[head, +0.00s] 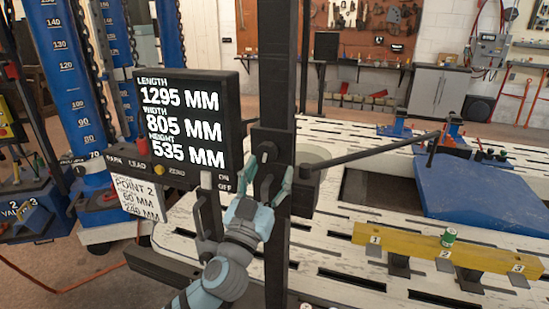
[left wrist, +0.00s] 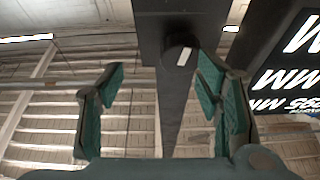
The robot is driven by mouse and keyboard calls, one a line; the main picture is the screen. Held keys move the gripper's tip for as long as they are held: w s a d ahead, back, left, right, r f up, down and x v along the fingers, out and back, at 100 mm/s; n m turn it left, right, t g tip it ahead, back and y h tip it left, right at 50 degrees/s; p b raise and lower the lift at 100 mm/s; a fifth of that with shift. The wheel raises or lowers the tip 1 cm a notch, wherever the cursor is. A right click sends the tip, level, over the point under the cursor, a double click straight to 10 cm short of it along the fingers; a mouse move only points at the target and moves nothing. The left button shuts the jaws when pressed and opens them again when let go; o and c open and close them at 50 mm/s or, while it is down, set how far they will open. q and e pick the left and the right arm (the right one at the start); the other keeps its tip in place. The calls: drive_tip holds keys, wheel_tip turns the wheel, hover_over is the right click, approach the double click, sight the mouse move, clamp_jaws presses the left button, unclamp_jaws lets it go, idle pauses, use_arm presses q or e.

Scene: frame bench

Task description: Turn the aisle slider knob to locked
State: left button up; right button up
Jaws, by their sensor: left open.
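The slider knob (head: 267,153) is a dark round knob with a pale mark, on a black slider block (head: 283,141) around the dark vertical post. In the left wrist view the knob (left wrist: 179,55) shows near the top, with its pale mark slightly tilted. My left gripper (head: 269,178) is open, its green-padded fingers pointing up at the block. In the left wrist view my left gripper (left wrist: 160,78) has the knob at the far end of its gap, nearer the right finger; contact is not clear. My right gripper is out of view.
A black measuring display (head: 188,122) hangs left of the post, with a button bar (head: 150,165) below it. A dark arm (head: 380,150) reaches right from the block.

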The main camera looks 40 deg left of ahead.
sight(275, 157)
use_arm(q)
drive_tip(key=x, duration=0.3)
drive_tip(key=shift+a+r+p, duration=0.2)
drive_tip(key=shift+r+p, duration=0.15)
drive_tip(key=shift+p, duration=0.05)
drive_tip(key=shift+o, duration=0.3)
drive_tip(key=shift+w+d+f, duration=0.1)
drive_tip(key=shift+w+f, duration=0.1)
drive_tip(key=shift+w, duration=0.3)
drive_tip(key=c, duration=0.6)
drive_tip(key=shift+s, duration=0.1)
drive_tip(key=c, duration=0.4)
drive_tip(key=shift+c, duration=1)
